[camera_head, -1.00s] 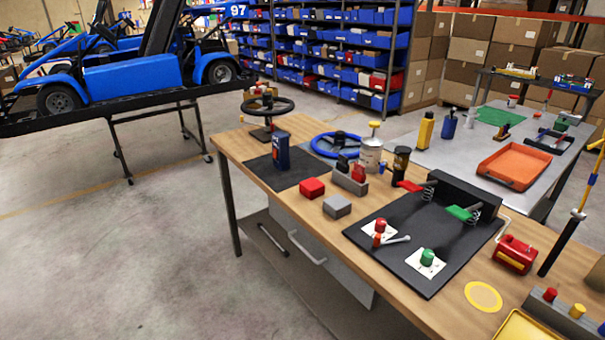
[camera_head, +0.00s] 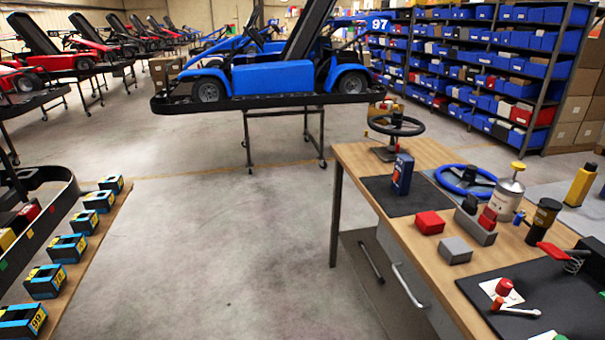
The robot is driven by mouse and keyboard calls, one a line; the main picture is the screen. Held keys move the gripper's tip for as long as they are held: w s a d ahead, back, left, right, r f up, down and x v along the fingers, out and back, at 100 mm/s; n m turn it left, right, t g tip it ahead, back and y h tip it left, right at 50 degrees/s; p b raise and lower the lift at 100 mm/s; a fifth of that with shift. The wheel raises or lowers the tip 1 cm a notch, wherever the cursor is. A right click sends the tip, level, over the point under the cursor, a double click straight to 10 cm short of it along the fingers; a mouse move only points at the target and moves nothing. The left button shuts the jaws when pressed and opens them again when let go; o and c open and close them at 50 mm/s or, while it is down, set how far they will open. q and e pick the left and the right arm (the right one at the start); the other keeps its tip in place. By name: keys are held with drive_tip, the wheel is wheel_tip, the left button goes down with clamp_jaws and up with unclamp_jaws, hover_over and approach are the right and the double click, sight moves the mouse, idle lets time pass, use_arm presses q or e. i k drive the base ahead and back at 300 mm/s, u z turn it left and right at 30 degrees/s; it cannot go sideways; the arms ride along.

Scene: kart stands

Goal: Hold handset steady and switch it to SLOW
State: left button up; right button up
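Neither of my grippers is in view. I cannot make out a handset with a SLOW setting for certain. A blue upright box-like item (camera_head: 403,174) stands on a dark mat on the wooden workbench (camera_head: 347,155); its face is too small to read. A red block (camera_head: 430,223) and a grey block (camera_head: 455,250) lie in front of it. On a black board (camera_head: 560,300) at the lower right, a red button (camera_head: 503,287) sits on a white plate, with a small wrench-like piece beside it.
A blue kart (camera_head: 272,80) rests on a stand behind the open floor (camera_head: 230,240). At the left, several blue-and-yellow numbered boxes (camera_head: 67,248) stand in a row on a wooden surface. A blue steering wheel (camera_head: 468,180) and a tin (camera_head: 508,195) are on the workbench. Shelves with blue bins stand behind.

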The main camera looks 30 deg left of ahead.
sight(396, 175)
drive_tip(key=u, duration=0.95)
drive_tip(key=i, duration=1.2)
drive_tip(key=z, duration=0.45)
drive_tip(key=i, duration=1.1)
drive_tip(key=z, duration=1)
